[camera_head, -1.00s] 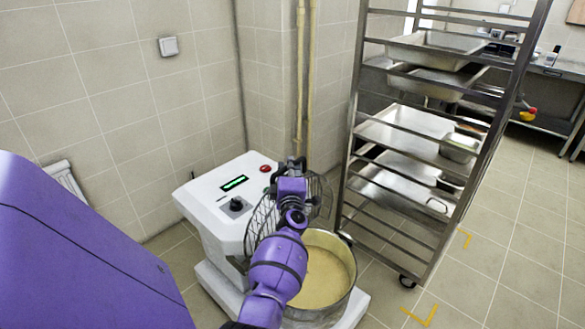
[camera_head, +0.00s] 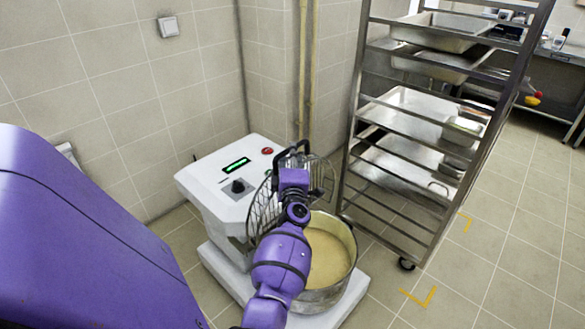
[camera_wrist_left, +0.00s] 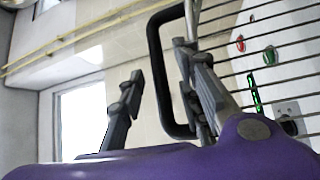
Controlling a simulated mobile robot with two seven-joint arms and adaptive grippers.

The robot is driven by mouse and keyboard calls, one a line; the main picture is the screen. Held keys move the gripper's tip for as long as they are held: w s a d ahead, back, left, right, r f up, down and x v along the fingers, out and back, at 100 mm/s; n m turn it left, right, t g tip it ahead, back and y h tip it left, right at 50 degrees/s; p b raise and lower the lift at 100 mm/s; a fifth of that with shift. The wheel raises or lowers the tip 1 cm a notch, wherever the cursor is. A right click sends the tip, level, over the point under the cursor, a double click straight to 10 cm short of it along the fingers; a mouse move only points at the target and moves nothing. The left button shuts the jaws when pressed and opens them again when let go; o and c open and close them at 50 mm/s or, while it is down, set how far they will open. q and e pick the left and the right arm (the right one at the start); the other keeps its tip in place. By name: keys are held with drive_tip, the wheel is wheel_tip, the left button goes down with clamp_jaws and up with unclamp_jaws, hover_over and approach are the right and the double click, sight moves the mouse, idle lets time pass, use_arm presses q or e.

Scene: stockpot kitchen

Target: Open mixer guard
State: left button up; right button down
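The mixer's wire guard (camera_head: 262,205) stands tilted up above the steel bowl (camera_head: 347,262), which holds a pale beige mass. The guard also shows in the left wrist view as parallel bars (camera_wrist_left: 285,50), with a black loop handle (camera_wrist_left: 156,75). My left gripper (camera_head: 293,152) is at the raised guard and hides part of it. In the left wrist view its fingers (camera_wrist_left: 165,92) are spread apart, with the handle's side bar between them; the right finger is close to the handle, and I cannot tell whether they touch. My right gripper is not in view.
The white mixer body (camera_head: 215,185) has a lit display, a black knob and a red button. A steel rack (camera_head: 425,235) with trays stands close on the right. The tiled wall is behind. Open floor (camera_head: 500,270) lies to the right of the rack.

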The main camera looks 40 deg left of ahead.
use_arm(q)
drive_tip(key=v, duration=0.8)
drive_tip(key=shift+d+r, duration=0.1)
